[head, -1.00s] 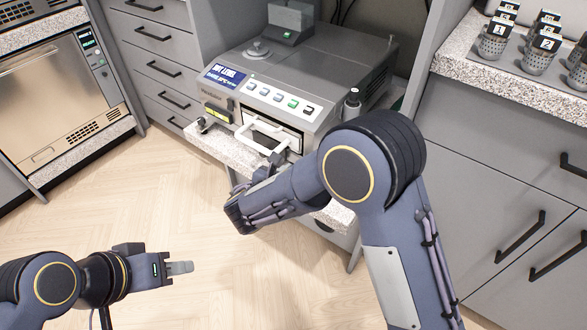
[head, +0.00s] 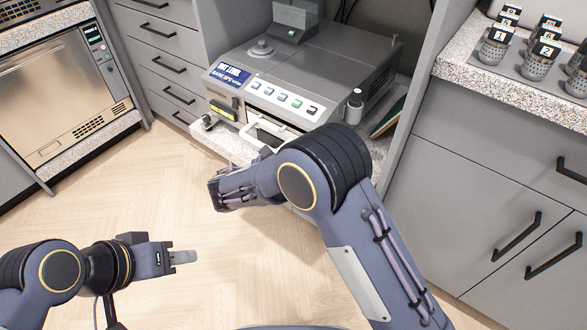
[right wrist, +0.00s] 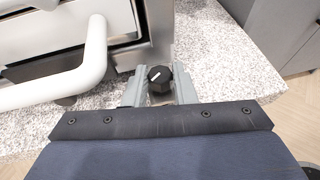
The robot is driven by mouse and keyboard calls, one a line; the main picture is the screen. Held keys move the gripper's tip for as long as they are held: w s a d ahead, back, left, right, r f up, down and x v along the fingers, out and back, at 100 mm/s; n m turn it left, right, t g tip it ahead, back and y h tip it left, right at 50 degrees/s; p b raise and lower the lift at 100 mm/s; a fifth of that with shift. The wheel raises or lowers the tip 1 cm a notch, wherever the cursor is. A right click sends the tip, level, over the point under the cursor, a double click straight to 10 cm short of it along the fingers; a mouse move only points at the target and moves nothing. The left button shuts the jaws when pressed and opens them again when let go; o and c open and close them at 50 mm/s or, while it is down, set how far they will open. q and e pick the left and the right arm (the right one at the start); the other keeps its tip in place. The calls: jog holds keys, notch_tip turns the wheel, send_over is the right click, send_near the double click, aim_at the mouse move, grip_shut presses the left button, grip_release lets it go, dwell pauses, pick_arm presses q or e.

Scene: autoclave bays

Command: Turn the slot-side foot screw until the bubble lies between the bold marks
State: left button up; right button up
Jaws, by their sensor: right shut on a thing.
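The foot screw is a black knob with a white mark (right wrist: 159,77), in the right wrist view at the machine's corner, right of the white handle. My right gripper (right wrist: 160,90) is shut on it, one grey finger on each side. In the head view my right forearm hides this gripper and knob. The grey machine (head: 300,75) carries a yellow-green level vial (head: 222,111) on its front left; its bubble and bold marks are too small to read. Another foot screw (head: 208,122) shows at the left front corner. My left gripper (head: 183,257) is over the floor, away from the machine, seen side-on.
The white handle (right wrist: 80,80) stands close to the left of my right gripper. Baskets with numbered tags (head: 538,62) stand on the right counter. The floor (head: 200,200) around my left gripper is clear.

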jog(key=o, duration=0.7)
jog(key=p+v, duration=0.1)
jog(key=v, duration=0.7)
jog(key=shift+p, duration=0.4)
jog(key=shift+w+d, duration=0.1)
